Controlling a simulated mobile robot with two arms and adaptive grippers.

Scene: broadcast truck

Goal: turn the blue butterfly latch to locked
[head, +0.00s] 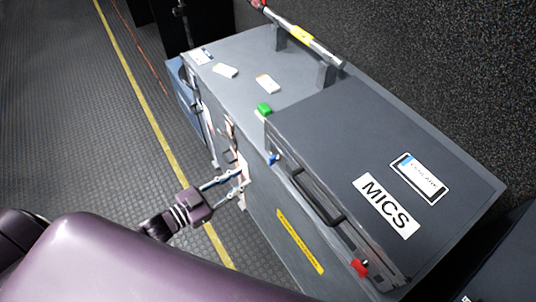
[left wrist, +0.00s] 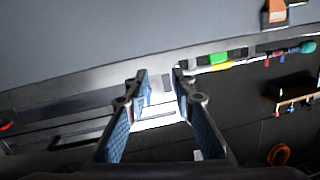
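The blue butterfly latch (head: 273,158) is on the front of the grey MICS case (head: 330,130), near its left end. In the left wrist view, a small blue part (left wrist: 148,98) shows between the fingers, partly covered by the left-hand finger. My left gripper (head: 241,179) is open and empty, in front of the case and a little to the left of and below the latch in the head view. I cannot tell whether it touches anything. In the left wrist view, the fingers (left wrist: 161,76) stand apart. The latch's exact angle is too small to tell. My right gripper is out of view.
A red latch (head: 360,267) sits at the case's right end, with a black handle (head: 318,200) between. The floor (head: 80,130) at left is clear.

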